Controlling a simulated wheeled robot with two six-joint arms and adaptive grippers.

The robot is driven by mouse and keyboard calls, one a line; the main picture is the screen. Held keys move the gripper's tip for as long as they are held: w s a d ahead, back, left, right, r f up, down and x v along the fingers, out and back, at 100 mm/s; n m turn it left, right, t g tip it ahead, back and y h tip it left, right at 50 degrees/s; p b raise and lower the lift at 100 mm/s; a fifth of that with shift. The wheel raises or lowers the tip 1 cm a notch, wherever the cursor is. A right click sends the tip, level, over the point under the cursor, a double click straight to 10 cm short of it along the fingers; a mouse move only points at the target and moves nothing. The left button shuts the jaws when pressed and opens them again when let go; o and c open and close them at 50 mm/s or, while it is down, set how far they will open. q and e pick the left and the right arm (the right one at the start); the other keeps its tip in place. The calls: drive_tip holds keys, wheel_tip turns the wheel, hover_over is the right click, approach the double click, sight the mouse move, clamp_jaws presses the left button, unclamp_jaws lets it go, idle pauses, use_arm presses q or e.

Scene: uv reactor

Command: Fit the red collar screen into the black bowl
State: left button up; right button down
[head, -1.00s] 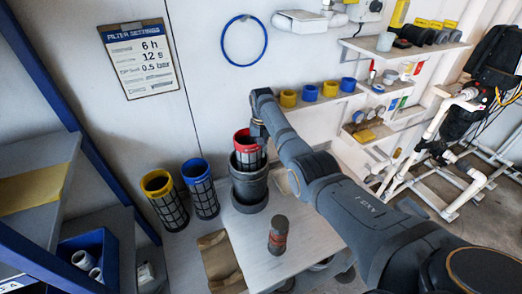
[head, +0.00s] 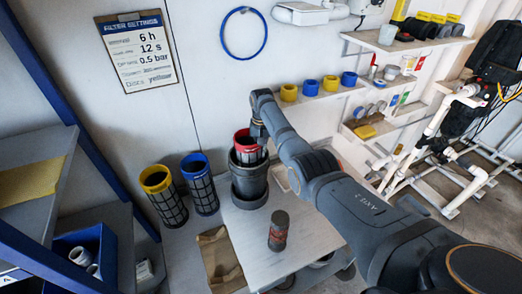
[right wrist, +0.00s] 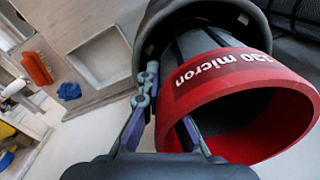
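The red collar screen (head: 245,136) stands in the mouth of the black bowl (head: 249,190), its collar above the rim. Its lower part is hidden inside the bowl. In the right wrist view the red collar (right wrist: 245,105) reads "130 micron" and the dark bowl rim (right wrist: 150,30) curves behind it. My right gripper (head: 259,140) is at the collar's right side. In the wrist view its fingers (right wrist: 168,115) straddle the collar wall, one outside and one inside, and look shut on it. Whether the screen is fully seated is hidden. My left gripper is out of view.
A yellow collar screen (head: 160,190) and a blue collar screen (head: 200,185) stand left of the bowl. A dark cylinder with a red band (head: 278,232) stands on the white bench (head: 250,250) in front. Shelves (head: 330,95) with small caps are at the right. A settings sign (head: 138,50) hangs behind.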

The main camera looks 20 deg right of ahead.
drive_tip(key=shift+f+b, duration=1.85)
drive_tip(key=shift+f, duration=0.8)
drive_tip(key=c, duration=2)
unclamp_jaws()
drive_tip(key=o, duration=0.6)
drive_tip(key=shift+c, duration=0.2)
wheel_tip(320, 180, up, 12)
